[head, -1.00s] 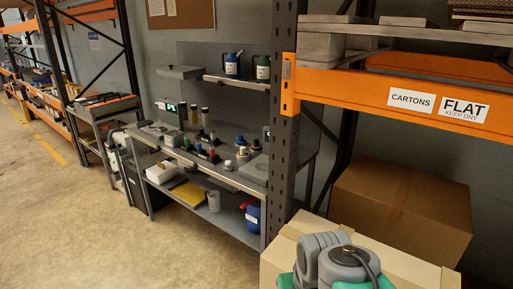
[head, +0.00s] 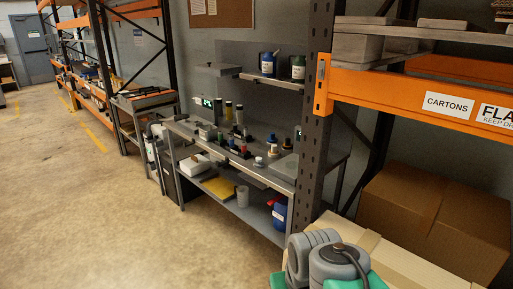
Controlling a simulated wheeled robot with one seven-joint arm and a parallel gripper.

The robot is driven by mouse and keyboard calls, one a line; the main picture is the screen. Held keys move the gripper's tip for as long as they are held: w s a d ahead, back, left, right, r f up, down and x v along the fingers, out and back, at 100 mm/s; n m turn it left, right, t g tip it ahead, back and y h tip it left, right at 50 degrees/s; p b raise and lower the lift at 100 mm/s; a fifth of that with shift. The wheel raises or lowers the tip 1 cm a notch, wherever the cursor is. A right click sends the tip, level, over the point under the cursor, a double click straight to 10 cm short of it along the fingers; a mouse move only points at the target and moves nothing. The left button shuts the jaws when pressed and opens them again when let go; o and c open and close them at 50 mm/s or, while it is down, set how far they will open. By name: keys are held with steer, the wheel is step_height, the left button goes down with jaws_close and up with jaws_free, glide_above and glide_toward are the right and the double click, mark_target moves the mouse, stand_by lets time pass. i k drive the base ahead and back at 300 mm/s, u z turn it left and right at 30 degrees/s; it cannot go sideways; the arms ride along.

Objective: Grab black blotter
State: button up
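I cannot pick out the black blotter for certain. Several small dark items stand on the grey workbench (head: 280,178) in the middle of the head view, among bottles and vials, and they are too small to tell apart. My gripper is not in view. Only part of my own grey and green arm shows at the bottom right, well in front of the bench.
An orange-beamed rack (head: 398,85) with a large cardboard box (head: 435,215) stands at the right. The bench's lower shelf holds a yellow item (head: 218,187) and a blue container (head: 280,212). A grey cart (head: 145,102) stands beyond the bench. The floor at left is clear.

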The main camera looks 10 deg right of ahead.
mark_target(287, 146)
steer(key=u, duration=0.8)
steer(key=i, duration=3.35)
steer(key=u, duration=2.6)
steer(key=k, duration=0.55)
steer(key=z, duration=3.15)
